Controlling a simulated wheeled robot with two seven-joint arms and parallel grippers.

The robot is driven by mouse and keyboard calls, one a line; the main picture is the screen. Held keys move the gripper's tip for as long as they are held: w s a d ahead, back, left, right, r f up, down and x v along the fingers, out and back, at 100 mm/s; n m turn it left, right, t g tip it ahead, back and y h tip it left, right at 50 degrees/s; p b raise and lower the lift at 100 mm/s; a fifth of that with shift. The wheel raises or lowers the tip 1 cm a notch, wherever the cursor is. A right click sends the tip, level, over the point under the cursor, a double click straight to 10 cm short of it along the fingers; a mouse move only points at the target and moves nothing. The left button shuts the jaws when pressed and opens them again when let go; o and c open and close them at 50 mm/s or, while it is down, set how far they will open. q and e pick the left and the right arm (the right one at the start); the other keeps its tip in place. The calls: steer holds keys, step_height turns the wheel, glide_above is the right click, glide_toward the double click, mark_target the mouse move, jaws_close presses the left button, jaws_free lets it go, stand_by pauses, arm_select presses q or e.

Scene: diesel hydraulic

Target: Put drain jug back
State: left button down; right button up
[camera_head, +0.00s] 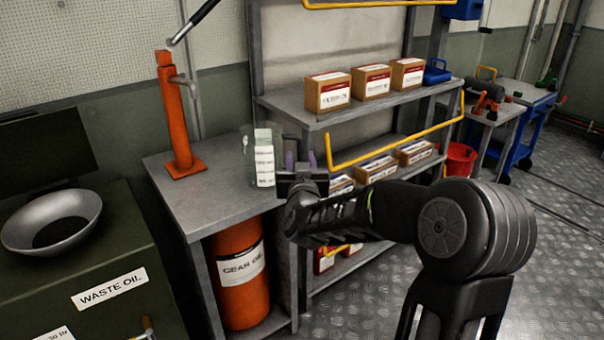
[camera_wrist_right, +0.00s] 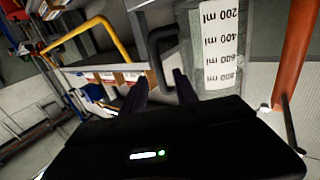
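The drain jug (camera_head: 263,160) is a clear, see-through jug with a white measuring strip. It stands upright on the grey bench top (camera_head: 205,205), right of the orange pump. In the right wrist view the jug (camera_wrist_right: 228,70) appears upside down, its strip marked in ml. Its dark handle (camera_wrist_right: 160,50) reaches towards the gap between my fingers. My right gripper (camera_head: 300,162) is just right of the jug, at its handle side. Its two fingers (camera_wrist_right: 160,92) are apart, and I see no grip on the handle. My left gripper is not in view.
An orange hand pump (camera_head: 178,120) stands on the bench left of the jug. A waste oil tank (camera_head: 80,270) with a funnel bowl (camera_head: 50,222) is at the left. A shelf rack (camera_head: 290,98) with boxes and yellow rails (camera_head: 400,138) stands behind my right arm.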

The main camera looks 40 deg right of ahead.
steer(key=v, duration=0.7)
steer(key=shift+s, duration=0.25)
steer(key=shift+a, duration=0.1)
steer(key=a+f+n+g+y, duration=0.1)
steer(key=a+f+g+y, duration=0.15)
steer(key=a+f, duration=0.55)
steer(key=s+a+f+n+g+y, duration=0.1)
steer(key=a+f+y, duration=0.35)
steer(key=f, duration=0.75)
steer(key=a+f+n+g+y, duration=0.1)
steer(key=a+f+n+y, duration=0.15)
steer(key=a+f, duration=0.6)
steer(key=s+a+f+g+y, duration=0.1)
steer(key=s+a+f+g, duration=0.2)
steer(key=s+a+f, duration=0.2)
steer(key=s+a+f+g+y, duration=0.2)
steer(key=s+a+f, duration=0.3)
steer(key=s, duration=0.6)
steer(key=s+a+f+g+y, duration=0.2)
steer(key=s+a+f+g, duration=0.2)
steer(key=s+f, duration=0.5)
steer(key=shift+a+n+g, duration=0.35)
steer(key=shift+a, duration=0.1)
steer(key=shift+w+f, duration=0.1)
